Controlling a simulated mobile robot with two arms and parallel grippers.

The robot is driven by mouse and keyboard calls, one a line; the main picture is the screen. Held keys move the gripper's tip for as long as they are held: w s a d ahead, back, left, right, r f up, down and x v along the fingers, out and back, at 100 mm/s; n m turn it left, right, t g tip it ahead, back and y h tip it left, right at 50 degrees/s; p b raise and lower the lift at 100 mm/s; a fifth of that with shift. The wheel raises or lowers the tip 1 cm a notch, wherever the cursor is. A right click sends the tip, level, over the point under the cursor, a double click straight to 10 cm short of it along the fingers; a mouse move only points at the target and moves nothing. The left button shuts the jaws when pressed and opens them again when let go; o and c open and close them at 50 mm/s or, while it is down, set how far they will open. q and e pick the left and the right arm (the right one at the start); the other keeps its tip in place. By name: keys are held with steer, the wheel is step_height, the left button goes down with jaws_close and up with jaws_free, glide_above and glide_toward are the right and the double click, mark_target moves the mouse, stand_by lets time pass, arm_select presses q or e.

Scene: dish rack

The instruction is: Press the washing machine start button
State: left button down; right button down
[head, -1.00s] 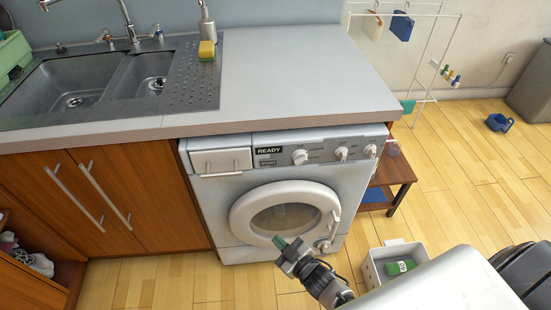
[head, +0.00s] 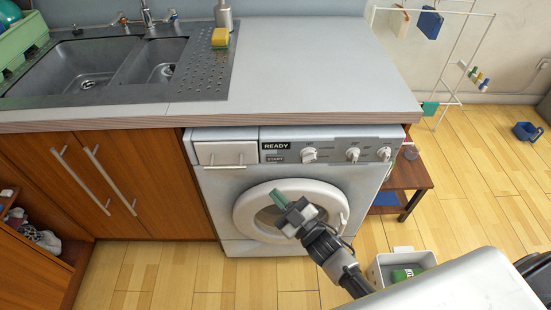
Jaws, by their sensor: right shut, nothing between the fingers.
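The white washing machine (head: 222,195) stands under the grey counter, its round door closed. Its panel has a black READY display (head: 275,146) with the small START button (head: 276,159) just below it, left of several white knobs. My right gripper (head: 279,199) is shut and empty, with greenish fingertips. In the picture it overlaps the round door, below the START button and apart from it. My left gripper is not in view.
The counter (head: 300,60) overhangs the machine's top. A double sink (head: 90,75) is at left, with a yellow sponge (head: 220,38) beside it. A small brown table (head: 408,178) and a white bin (head: 378,270) stand right of the machine.

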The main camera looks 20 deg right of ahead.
mark_target(275, 158)
steer(key=w+b, duration=0.1)
steer(key=w, duration=0.1)
steer(key=w+d+b, duration=0.1)
steer(key=w, duration=0.2)
steer(key=w+d+b, duration=0.1)
steer(key=w, duration=0.2)
steer(key=shift+d, duration=0.15)
steer(key=shift+w+d, duration=0.1)
steer(key=shift+w, duration=0.1)
stand_by(1.8)
steer(key=shift+w+r, duration=0.1)
steer(key=shift+r, duration=0.15)
